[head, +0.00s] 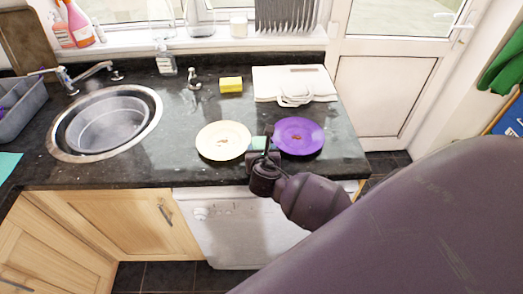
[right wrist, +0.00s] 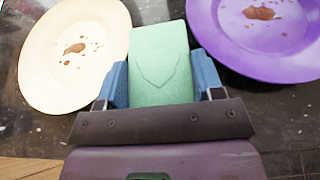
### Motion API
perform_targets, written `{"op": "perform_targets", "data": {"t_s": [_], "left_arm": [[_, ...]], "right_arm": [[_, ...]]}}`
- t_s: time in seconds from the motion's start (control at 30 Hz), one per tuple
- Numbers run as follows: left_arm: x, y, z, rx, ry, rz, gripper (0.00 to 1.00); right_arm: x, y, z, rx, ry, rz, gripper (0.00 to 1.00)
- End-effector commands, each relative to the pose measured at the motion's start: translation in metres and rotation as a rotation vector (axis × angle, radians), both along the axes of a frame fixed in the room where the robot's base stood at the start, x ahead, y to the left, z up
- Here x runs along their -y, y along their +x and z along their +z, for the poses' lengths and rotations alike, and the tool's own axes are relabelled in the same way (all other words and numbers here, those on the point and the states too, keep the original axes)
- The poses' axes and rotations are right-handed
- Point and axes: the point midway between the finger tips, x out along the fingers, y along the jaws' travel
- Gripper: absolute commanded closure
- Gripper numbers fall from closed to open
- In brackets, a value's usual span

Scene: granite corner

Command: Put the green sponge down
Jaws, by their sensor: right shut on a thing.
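The green sponge (right wrist: 160,65) is between the two blue fingers of my right gripper (right wrist: 163,82), which is shut on it. In the head view the sponge (head: 259,143) shows as a small green patch behind the right gripper (head: 268,150), between two plates near the counter's front edge. I cannot tell whether the sponge touches the counter. My left gripper is not in view.
A cream plate (head: 223,141) lies left of the sponge and a purple plate (head: 299,136) right of it, both with brown stains. A yellow sponge (head: 231,85), white cutting boards (head: 294,84) and a sink (head: 105,122) are on the dark counter (head: 190,165).

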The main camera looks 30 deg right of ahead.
Motion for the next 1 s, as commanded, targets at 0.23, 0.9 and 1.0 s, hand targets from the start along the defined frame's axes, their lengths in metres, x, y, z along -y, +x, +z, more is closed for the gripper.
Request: {"op": "perform_targets", "data": {"t_s": [0.23, 0.9, 1.0], "left_arm": [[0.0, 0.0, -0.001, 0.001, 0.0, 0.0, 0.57], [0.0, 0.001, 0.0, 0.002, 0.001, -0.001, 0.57], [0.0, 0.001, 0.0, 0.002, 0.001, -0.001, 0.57]], "right_arm": [[0.0, 0.001, 0.021, 0.005, 0.0, 0.0, 0.65], [0.0, 0.0, 0.175, 0.004, -0.001, 0.002, 0.65], [0.0, 0.001, 0.187, 0.003, 0.0, 0.001, 0.65]]}}
